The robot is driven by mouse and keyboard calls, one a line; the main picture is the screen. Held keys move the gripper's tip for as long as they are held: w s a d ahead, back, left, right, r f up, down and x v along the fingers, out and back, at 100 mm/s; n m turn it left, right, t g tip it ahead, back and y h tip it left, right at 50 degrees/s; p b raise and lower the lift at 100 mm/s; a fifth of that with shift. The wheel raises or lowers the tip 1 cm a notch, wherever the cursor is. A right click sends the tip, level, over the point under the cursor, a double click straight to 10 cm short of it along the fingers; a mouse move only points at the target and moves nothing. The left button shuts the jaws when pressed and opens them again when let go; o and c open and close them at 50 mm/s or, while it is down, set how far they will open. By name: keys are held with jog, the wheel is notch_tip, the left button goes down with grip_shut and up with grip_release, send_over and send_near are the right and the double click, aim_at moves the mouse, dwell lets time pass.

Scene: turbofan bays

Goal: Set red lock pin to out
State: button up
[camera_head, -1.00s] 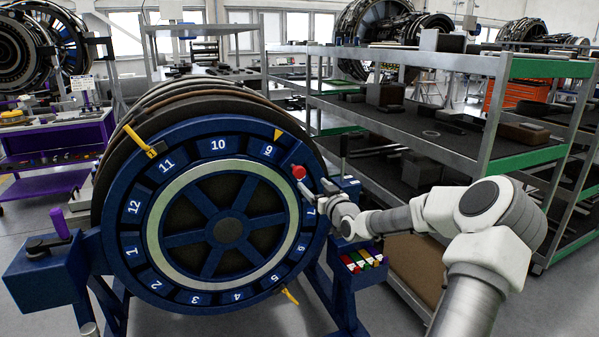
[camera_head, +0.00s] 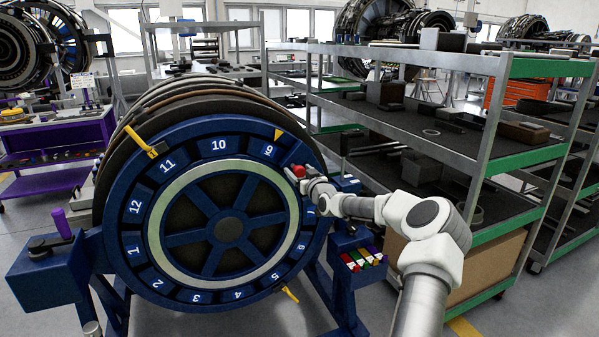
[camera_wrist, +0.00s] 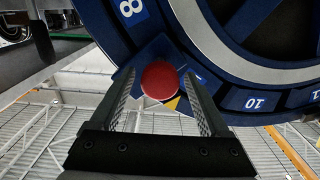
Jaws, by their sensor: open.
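The red lock pin (camera_head: 298,171) shows as a red round knob at the upper right rim of the blue numbered wheel (camera_head: 190,135), below the yellow pointer and number 9. My gripper (camera_head: 298,176) is at the knob in the head view, reaching from the right. In the wrist view the red knob (camera_wrist: 159,80) sits between the two fingertips of my open gripper (camera_wrist: 160,95). The fingers stand on either side of the knob, and I cannot tell if they touch it. The pin's shaft is hidden behind the knob.
A blue holder with several coloured pieces (camera_head: 362,258) hangs at the wheel's lower right. A grey shelf rack (camera_head: 440,150) with green edges stands behind my arm. A purple-handled crank box (camera_head: 45,250) is at the left. The floor at the lower left is clear.

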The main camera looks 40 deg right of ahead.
grip_shut()
dwell(0.4)
